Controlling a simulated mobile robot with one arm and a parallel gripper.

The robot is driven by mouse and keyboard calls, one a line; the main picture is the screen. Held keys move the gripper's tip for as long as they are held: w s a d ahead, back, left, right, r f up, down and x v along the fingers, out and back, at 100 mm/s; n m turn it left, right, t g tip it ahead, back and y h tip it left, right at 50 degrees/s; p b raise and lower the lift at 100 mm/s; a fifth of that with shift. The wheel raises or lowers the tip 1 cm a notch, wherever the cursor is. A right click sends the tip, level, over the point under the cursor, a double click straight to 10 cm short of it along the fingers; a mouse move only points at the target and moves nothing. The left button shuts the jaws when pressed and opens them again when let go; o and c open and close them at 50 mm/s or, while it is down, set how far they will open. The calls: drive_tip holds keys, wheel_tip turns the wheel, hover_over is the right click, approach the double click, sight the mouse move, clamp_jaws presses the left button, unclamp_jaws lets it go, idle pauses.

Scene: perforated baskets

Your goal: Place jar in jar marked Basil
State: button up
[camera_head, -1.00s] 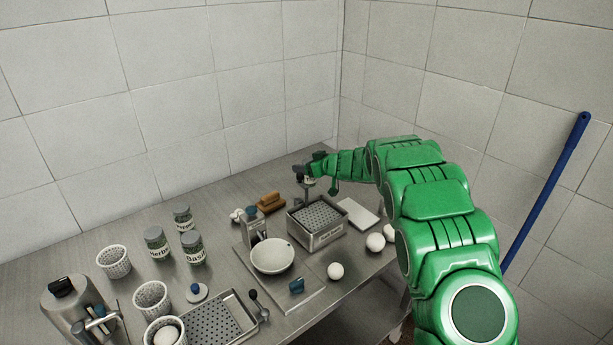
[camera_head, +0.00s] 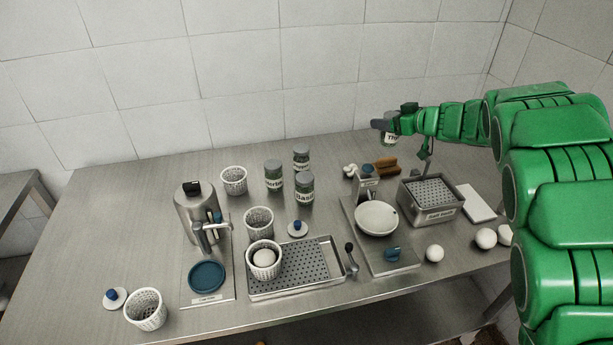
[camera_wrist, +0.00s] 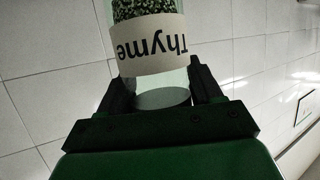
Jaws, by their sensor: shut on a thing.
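My gripper (camera_head: 388,126) is shut on a clear glass jar of green herbs labelled Thyme (camera_head: 391,139), held above the back right of the table. In the wrist view the Thyme jar (camera_wrist: 149,42) sits between the two fingers, its label upside down. The jar marked Basil (camera_head: 305,192) stands upright on the table, left of and below my gripper in the head view, grey lid on. A second labelled jar (camera_head: 274,176) stands just left of it. A third jar (camera_head: 301,157) stands behind it, label partly hidden.
A metal stand with a white bowl (camera_head: 376,219) and a perforated-top box (camera_head: 430,209) are below my gripper. Bare table lies at the far left.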

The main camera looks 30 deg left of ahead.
drive_tip(key=s+a+r+n+g, duration=0.2)
drive_tip(key=s, duration=0.8)
drive_tip(key=s+a+r+n+g, duration=0.2)
drive_tip(key=s+a+r+g, duration=0.1)
drive_tip(key=s, duration=0.7)
drive_tip(key=s+a+r+n+g, duration=0.2)
drive_tip(key=s, duration=0.8)
hover_over(299, 175)
drive_tip(key=shift+f, duration=4.85)
drive_tip(key=shift+d+f, duration=0.1)
drive_tip(key=shift+f, duration=1.4)
drive_tip(key=shift+f+y, duration=0.15)
drive_tip(key=shift+y, duration=0.15)
drive_tip(key=o, duration=1.2)
